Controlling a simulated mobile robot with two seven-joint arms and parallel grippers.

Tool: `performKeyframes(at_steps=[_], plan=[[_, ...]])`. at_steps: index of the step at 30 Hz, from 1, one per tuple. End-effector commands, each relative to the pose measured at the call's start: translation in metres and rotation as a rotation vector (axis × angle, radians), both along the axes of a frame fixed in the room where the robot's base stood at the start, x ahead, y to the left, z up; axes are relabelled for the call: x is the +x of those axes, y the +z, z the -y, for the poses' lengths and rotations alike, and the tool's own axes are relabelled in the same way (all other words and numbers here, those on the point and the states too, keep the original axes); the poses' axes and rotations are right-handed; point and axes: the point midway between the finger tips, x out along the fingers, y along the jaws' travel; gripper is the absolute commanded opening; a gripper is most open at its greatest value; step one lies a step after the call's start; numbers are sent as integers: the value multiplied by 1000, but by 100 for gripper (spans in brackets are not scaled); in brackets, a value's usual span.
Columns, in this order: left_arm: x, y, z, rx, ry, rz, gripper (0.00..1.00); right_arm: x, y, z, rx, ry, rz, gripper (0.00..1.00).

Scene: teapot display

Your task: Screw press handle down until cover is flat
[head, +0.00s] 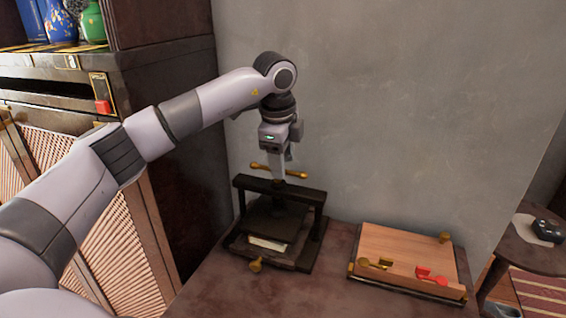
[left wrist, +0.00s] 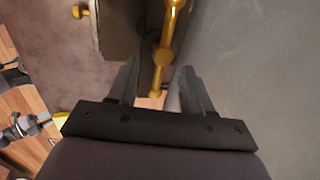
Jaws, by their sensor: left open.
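The press (head: 318,198) is a dark frame on the table against the grey wall. Its handle (head: 296,174) is a brass bar with knobbed ends, above the top beam. A dark plate or cover (head: 265,222) lies inside the frame, with a pale page-like edge (head: 266,243) under its front; whether it is flat is unclear. My left gripper (head: 279,178) points down at the handle's middle. In the left wrist view the open fingers (left wrist: 158,70) stand either side of the brass handle (left wrist: 164,57); contact is unclear. My right gripper is not in view.
A wooden board (head: 405,252) with brass fittings and a red piece (head: 431,275) lies to the right on the table (head: 215,295). A dark cabinet (head: 165,170) stands left. A small round table (head: 525,235) with a dark object is at far right.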

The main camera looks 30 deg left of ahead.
Motion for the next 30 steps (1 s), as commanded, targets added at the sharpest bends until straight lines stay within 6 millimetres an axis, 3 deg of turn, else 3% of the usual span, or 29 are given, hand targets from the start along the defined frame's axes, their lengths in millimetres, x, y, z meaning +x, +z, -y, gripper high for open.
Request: performKeyframes(at_steps=[3,11,12,16,17,30], plan=[[2,-9,-1,0,0,0,50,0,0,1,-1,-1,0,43],[2,-11,0,-1,-1,1,50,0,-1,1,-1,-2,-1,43],[2,-11,0,-1,-1,1,47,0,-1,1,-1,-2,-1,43],[2,-11,0,-1,-1,0,4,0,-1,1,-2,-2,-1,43],[2,-11,0,-1,-1,0,0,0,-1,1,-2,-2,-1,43],[1,-10,0,-3,-74,1,0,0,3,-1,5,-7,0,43]])
